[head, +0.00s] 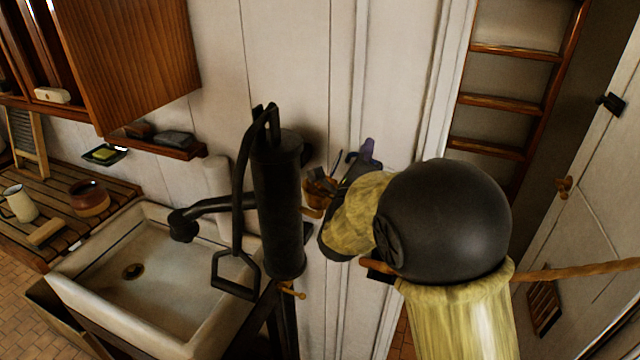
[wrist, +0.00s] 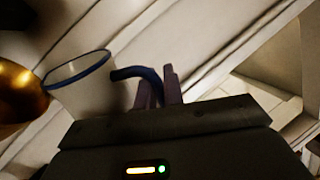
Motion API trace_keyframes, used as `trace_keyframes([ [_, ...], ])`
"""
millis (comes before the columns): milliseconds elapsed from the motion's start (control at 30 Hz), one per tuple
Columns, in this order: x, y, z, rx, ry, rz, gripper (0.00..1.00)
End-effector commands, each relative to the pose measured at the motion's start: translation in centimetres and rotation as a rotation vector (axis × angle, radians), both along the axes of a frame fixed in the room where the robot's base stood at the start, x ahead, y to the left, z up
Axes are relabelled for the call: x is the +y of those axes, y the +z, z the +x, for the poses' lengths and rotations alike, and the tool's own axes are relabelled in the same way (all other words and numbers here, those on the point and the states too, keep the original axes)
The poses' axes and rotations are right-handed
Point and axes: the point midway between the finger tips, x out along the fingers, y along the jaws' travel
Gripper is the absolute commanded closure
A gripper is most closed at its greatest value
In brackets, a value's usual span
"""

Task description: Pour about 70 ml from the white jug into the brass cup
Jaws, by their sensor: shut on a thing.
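The white jug (wrist: 88,88) has a blue rim and a blue handle. My gripper (wrist: 158,88) is shut on that handle in the wrist view. The jug's mouth leans towards the left of that picture; its true tilt and its contents cannot be told. The brass cup (wrist: 18,92) is cut off by the left edge of the wrist view, close beside the jug's rim. In the head view my gripper (head: 364,153) is near the white wall, right of the black pump. I cannot make out the held jug there.
The black pump (head: 278,200) stands close left of my gripper, over a white sink (head: 170,290). A slatted counter (head: 60,190) at the left holds a cream mug (head: 20,204) and a brown pot (head: 90,198). A ladder (head: 510,103) and a door (head: 590,190) are at the right.

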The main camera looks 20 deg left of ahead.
Motion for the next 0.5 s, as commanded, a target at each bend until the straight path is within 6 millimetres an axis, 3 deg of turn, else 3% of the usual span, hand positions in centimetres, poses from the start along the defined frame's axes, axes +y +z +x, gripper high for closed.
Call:
trace_keyframes([
  [500, 0.94, 0.72, 0.03, -0.016, -0.005, -0.086, 1.0],
])
